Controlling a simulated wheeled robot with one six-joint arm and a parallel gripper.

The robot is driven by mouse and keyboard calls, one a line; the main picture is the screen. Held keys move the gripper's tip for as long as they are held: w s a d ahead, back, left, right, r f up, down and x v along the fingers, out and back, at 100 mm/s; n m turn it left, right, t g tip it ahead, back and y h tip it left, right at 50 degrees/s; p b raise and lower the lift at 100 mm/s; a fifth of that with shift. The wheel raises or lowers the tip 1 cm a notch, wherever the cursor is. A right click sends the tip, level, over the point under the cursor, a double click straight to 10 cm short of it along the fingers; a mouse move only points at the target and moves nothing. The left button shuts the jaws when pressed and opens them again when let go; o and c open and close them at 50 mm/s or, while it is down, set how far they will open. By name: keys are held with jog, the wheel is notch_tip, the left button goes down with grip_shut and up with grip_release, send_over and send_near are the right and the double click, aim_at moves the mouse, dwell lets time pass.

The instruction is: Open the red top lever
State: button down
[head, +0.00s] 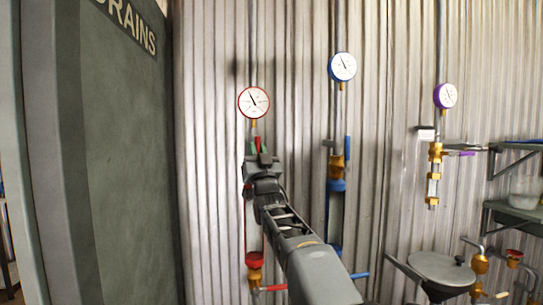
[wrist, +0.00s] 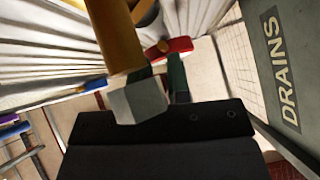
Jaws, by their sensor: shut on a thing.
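The red top lever (head: 257,143) is on the left pipe, just below the red-rimmed gauge (head: 253,102). Only a small upright bit of it shows in the head view. In the wrist view the red lever (wrist: 178,46) shows beyond the fingertips, next to a brass bolt. My gripper (head: 259,157) is at the lever and shut on it. In the wrist view my gripper (wrist: 160,92) has one finger partly behind the brass pipe part (wrist: 118,38). The valve body is mostly hidden behind my gripper in the head view.
A lower red valve (head: 255,262) sits on the same pipe. A blue-rimmed gauge (head: 342,67) and blue valve pipe (head: 337,185) stand to the right, then a purple-rimmed gauge (head: 445,96). A dark DRAINS panel (head: 130,150) stands close on the left.

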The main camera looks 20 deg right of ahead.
jog(key=shift+s+a+r+n+y, duration=0.1)
jog(key=shift+r+n+y, duration=0.2)
jog(key=shift+y, duration=0.2)
jog(key=c, duration=1.1)
grip_release()
jog(key=shift+f, duration=0.25)
jog(key=shift+f, duration=0.1)
jog(key=b+v, duration=0.3)
jog(key=v, duration=1)
jog(key=shift+s+f, duration=0.2)
